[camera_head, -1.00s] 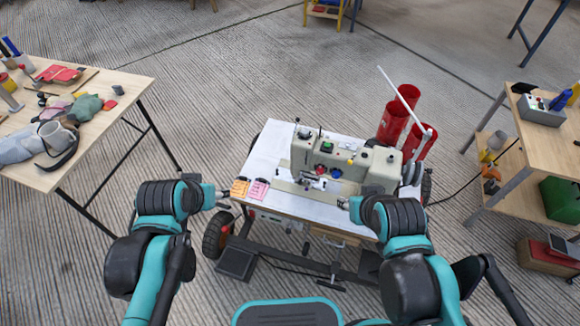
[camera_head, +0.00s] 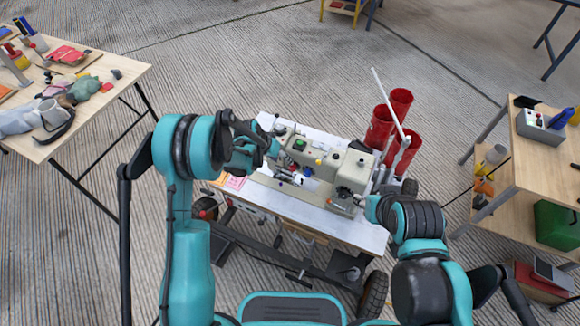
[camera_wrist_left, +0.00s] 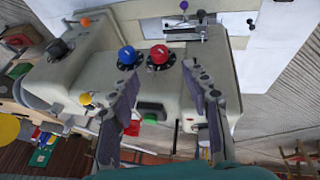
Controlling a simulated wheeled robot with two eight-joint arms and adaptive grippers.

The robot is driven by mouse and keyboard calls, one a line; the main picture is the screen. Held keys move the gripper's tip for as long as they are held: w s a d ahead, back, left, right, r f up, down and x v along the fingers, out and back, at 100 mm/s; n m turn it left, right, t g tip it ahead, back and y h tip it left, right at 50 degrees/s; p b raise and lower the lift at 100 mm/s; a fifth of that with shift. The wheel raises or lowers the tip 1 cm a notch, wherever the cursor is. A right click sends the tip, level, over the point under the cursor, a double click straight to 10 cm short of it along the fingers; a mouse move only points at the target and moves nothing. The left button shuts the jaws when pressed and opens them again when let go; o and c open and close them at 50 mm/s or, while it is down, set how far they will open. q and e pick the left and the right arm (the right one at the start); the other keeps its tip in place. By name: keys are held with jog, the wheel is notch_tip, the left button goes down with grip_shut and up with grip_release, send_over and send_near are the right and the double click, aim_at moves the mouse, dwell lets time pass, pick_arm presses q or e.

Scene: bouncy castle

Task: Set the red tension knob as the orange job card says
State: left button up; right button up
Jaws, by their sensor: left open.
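The red tension knob (camera_wrist_left: 159,54) is on the sewing machine's pale body, beside a blue knob (camera_wrist_left: 127,55) in the left wrist view. My left gripper (camera_wrist_left: 160,74) is open, its fingertips spread with the red knob between and just ahead of them; I see no grip on it. In the head view my left gripper (camera_head: 265,147) is over the machine's left end. The orange job card lies beside the pink card (camera_head: 236,183) at the table's left and is mostly hidden by my arm; its writing is unreadable. My right gripper (camera_head: 362,201) is by the machine's right end, its jaws unclear.
The sewing machine (camera_head: 340,172) stands on a white table. Wooden benches stand at left and right.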

aim_at(291, 168)
pick_arm(q)
jog(key=b+x, duration=0.3)
jog(key=x, duration=0.6)
jog(key=shift+s+f, duration=0.1)
jog(key=shift+f, duration=0.2)
jog(key=shift+c, duration=0.3)
grip_shut()
